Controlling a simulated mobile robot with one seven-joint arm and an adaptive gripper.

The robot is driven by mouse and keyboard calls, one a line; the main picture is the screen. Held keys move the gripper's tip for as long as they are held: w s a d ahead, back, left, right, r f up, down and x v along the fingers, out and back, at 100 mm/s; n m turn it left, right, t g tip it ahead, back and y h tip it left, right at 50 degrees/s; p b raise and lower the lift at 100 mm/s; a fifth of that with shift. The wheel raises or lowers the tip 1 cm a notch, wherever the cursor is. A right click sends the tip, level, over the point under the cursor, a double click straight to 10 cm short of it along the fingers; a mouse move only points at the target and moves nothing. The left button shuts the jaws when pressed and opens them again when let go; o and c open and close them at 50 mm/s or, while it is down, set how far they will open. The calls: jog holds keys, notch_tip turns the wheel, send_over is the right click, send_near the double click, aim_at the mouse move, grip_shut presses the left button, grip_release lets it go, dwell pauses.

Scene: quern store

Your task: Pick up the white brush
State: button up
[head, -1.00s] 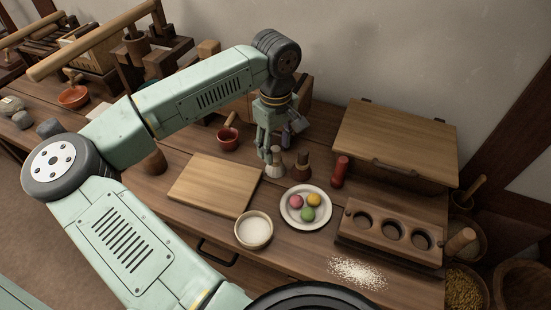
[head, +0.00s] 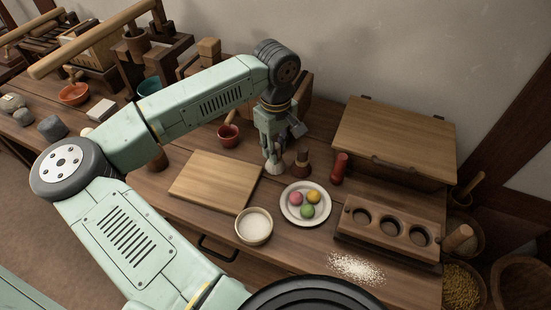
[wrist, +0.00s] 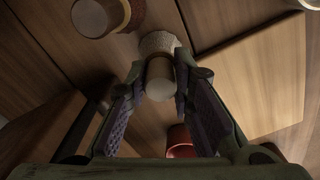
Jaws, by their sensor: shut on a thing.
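The white brush (head: 275,169) stands upright on the wooden table, with its pale bristle base down. In the wrist view the brush (wrist: 158,42) sits between the fingertips, its rounded handle end towards the camera. My gripper (head: 273,155) is over it from above, with the fingers shut on its handle; the gripper also shows in the wrist view (wrist: 158,82). The bristles appear to be at the tabletop; I cannot tell whether there is a gap. A brown brush (head: 301,164) stands close by on the right, apart from the fingers.
A plate (head: 288,213) with three coloured balls lies in front. A red cylinder (head: 339,168) and a wooden box (head: 395,135) are to the right. A cutting board (head: 215,180) and a red cup (head: 228,135) are to the left. A white bowl (head: 254,226) stands nearer.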

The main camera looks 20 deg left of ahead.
grip_shut()
jog(key=shift+r, duration=0.1)
jog(key=shift+r+b, duration=0.45)
jog(key=shift+r, duration=0.15)
jog(key=shift+s+a+r+b, duration=0.15)
jog(key=shift+r+b, duration=0.15)
jog(key=shift+r, duration=0.2)
jog(key=shift+s+r+b, duration=0.1)
jog(key=shift+r+b, duration=0.15)
jog(key=shift+r, duration=0.2)
jog(key=s+a+r+b, duration=0.1)
jog(key=s+a+b, duration=0.1)
jog(key=s, duration=0.5)
jog(key=s+a+b, duration=0.2)
jog(key=s+a, duration=0.1)
jog(key=s, duration=0.4)
jog(key=shift+s+r, duration=0.3)
jog(key=shift+r, duration=0.05)
